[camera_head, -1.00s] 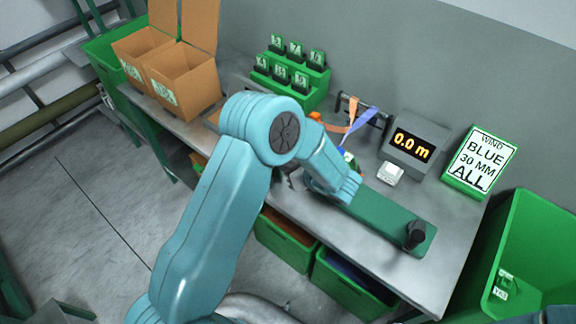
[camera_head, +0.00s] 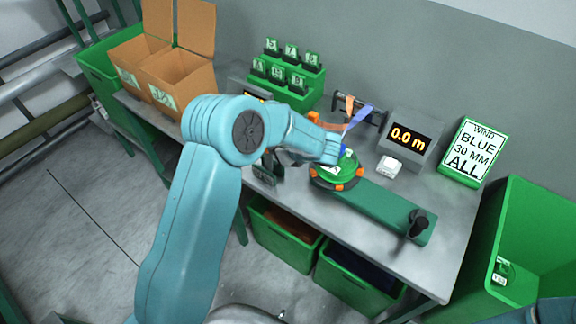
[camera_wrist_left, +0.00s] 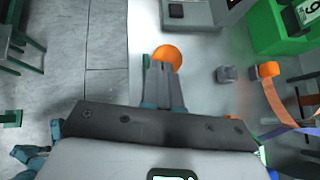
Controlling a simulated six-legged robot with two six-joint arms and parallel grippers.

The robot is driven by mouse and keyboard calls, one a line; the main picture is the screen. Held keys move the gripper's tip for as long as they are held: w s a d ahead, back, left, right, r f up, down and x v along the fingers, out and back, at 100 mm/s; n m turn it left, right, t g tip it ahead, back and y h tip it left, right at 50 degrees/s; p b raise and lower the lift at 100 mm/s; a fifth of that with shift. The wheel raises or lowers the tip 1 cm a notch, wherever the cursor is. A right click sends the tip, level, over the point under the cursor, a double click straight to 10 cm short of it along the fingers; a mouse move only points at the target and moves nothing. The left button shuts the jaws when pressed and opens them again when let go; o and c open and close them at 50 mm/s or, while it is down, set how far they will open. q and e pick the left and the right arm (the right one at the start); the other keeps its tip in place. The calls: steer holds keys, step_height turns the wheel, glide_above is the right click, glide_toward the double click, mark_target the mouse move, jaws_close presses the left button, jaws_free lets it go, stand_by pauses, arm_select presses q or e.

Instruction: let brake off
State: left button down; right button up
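The winder's green disc (camera_head: 345,190) with orange blocks sits on the bench, on a long green bar (camera_head: 385,208) with a black crank knob (camera_head: 420,222). A round orange knob (camera_wrist_left: 169,57) shows at the left gripper's fingertips in the left wrist view. My left gripper (camera_wrist_left: 163,68) has its fingers close together, with the knob just past their tips and not clearly between them; contact cannot be told. In the head view my left forearm passes over the bench and hides the fingertips. My right gripper is not in view.
A display (camera_head: 410,143) reads 0.0 m beside a sign (camera_head: 472,155) saying WIND BLUE 30 MM ALL. A green tag rack (camera_head: 300,98), cardboard boxes (camera_head: 185,75) and orange and blue webbing (camera_head: 355,120) stand along the back. A green bin (camera_head: 510,230) is at the right.

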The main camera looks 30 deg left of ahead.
arm_select(q)
steer(key=w+a+h+b, duration=0.1)
steer(key=a, duration=0.6)
steer(key=shift+a+r+b, duration=0.3)
steer(key=shift+a+b, duration=0.05)
steer(key=shift+a, duration=0.1)
